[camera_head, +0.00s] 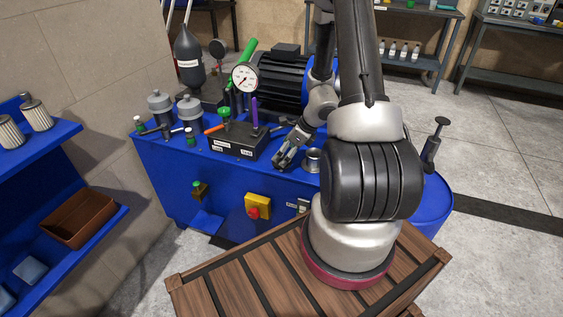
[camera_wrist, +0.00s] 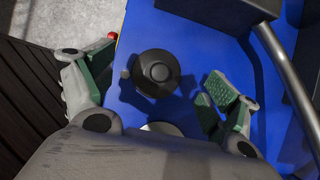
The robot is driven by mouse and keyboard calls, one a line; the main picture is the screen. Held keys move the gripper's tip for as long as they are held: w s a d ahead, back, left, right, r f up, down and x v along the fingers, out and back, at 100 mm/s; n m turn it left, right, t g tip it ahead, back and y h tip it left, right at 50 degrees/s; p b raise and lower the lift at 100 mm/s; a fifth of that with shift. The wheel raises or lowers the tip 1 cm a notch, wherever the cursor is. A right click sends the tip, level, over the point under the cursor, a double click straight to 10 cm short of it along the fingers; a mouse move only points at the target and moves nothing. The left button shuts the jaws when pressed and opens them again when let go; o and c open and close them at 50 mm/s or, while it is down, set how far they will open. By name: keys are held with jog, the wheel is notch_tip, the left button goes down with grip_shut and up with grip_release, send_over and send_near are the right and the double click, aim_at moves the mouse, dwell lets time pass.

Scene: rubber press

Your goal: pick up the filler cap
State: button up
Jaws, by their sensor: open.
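In the wrist view, a round black cap with a raised centre knob (camera_wrist: 157,72), which looks like the filler cap, sits on the blue top of the power unit. My gripper (camera_wrist: 156,76) is open, its green-padded fingers on either side of the cap and apart from it. In the head view my gripper (camera_head: 284,162) hangs over the front of the blue unit (camera_head: 168,180). I cannot make out the black cap there. A silver round fitting (camera_head: 312,160) stands just right of the gripper; a silver round piece (camera_wrist: 162,128) shows below the cap in the wrist view.
A dark valve block (camera_head: 236,147) with coloured handles stands left of my gripper. A pressure gauge (camera_head: 245,77) and black motor (camera_head: 283,80) are behind. A yellow box with a red button (camera_head: 258,207) is on the unit's front. A wooden pallet (camera_head: 230,290) lies in front.

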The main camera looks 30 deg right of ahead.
jog(key=shift+x, duration=1.45)
jog(key=shift+s+d, duration=0.1)
jog(key=c, duration=1.1)
